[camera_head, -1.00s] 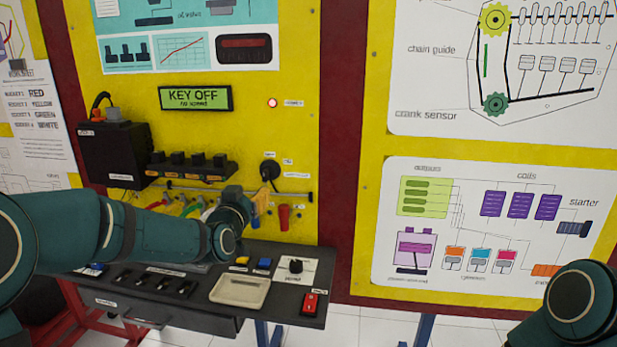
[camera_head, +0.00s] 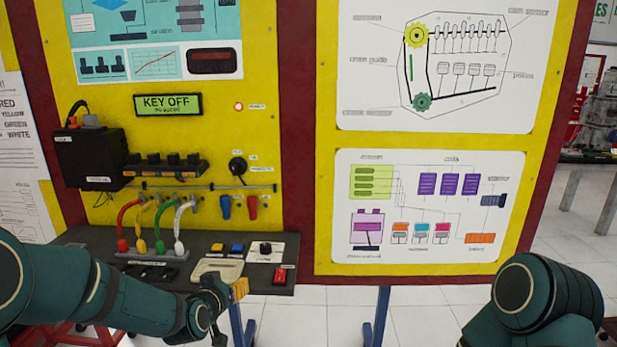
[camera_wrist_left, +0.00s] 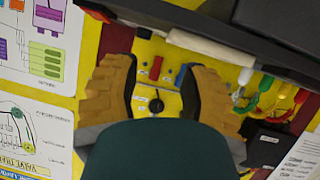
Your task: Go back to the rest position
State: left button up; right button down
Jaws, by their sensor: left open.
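Red, yellow, green and white leads (camera_head: 160,222) arch down to a row of sockets on the shelf. A blue connector (camera_head: 225,206) and a red connector (camera_head: 252,208) hang under the rail.
Above stand the yellow panel (camera_head: 290,220) and a display (camera_head: 168,104) reading "KEY OFF". White tiled floor (camera_head: 450,305) is free at the right.

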pick_arm(q)
jog(key=s+d+f+g+h, duration=0.1)
jog(key=s+d+f+g, duration=0.2)
jog(key=s+f, duration=0.5)
jog(key=s+d+f+g, duration=0.3)
jog(key=s+f, duration=0.4)
jog(key=f, duration=0.4)
jog(key=s+d+f+g, duration=0.1)
jog(key=s+f+g, duration=0.1)
jog(key=s, duration=0.5)
jog(key=s+d+f+n+g+h, duration=0.1)
jog(key=s+f+g, duration=0.2)
jog(key=s+f, duration=0.2)
jog(key=s, duration=0.2)
jog(key=shift+s+d+f, duration=0.15)
jog(key=shift+s+d, duration=0.15)
jog(key=shift+d, duration=0.05)
